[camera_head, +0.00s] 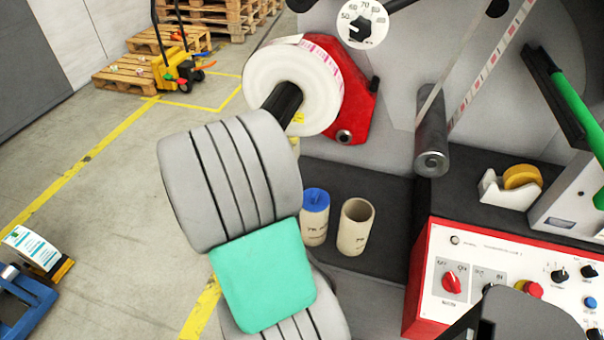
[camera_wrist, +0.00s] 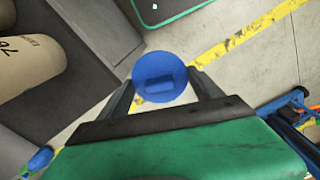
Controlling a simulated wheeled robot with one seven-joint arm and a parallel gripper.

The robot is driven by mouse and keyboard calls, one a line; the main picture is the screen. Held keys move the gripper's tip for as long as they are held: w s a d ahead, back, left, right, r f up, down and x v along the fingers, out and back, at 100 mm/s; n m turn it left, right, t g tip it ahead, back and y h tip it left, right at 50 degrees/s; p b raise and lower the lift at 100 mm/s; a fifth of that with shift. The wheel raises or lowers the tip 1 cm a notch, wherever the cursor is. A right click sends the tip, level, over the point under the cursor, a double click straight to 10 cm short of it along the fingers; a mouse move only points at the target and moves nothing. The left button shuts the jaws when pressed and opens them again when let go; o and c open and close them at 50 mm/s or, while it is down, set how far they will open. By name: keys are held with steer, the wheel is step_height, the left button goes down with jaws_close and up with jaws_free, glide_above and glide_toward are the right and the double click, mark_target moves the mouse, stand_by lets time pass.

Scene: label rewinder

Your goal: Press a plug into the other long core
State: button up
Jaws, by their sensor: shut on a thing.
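Two long tan cores stand upright side by side on the dark shelf in the head view. The left core (camera_head: 314,222) has a blue plug (camera_head: 316,198) in its top. The right core (camera_head: 355,230) has an open, empty top. In the wrist view, my gripper (camera_wrist: 161,88) is shut on a round blue plug (camera_wrist: 160,72) with a slot-like mark on its face. A tan core (camera_wrist: 28,62) lies to the left in that view, apart from the held plug. My gripper is not clearly visible in the head view.
A red-sided control box (camera_head: 415,290) stands right of the cores. A tape dispenser (camera_head: 508,190) sits behind it. A grey roller (camera_head: 432,135) and a white label roll (camera_head: 275,85) are above. Dark shelf (camera_head: 385,190) is bare behind the cores.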

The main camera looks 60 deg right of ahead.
steer(key=s+d+r+m+p, duration=0.1)
steer(key=s+d+r+m, duration=0.25)
steer(key=s, duration=0.65)
steer(key=s+d+r+m+p, duration=0.2)
steer(key=s+d, duration=0.3)
steer(key=s, duration=0.5)
steer(key=s+d+r+m+p, duration=0.1)
steer(key=s+d+r+m, duration=0.3)
steer(key=s, duration=0.6)
steer(key=w+d+r+m+p, duration=0.6)
steer(key=d+r+m, duration=0.15)
steer(key=d, duration=0.45)
steer(key=shift+m, duration=0.5)
steer(key=shift+a+f+b, duration=0.2)
steer(key=shift+f+b, duration=2.3)
steer(key=shift+f, duration=1.25)
steer(key=shift+a+f, duration=0.15)
steer(key=shift+f, duration=0.05)
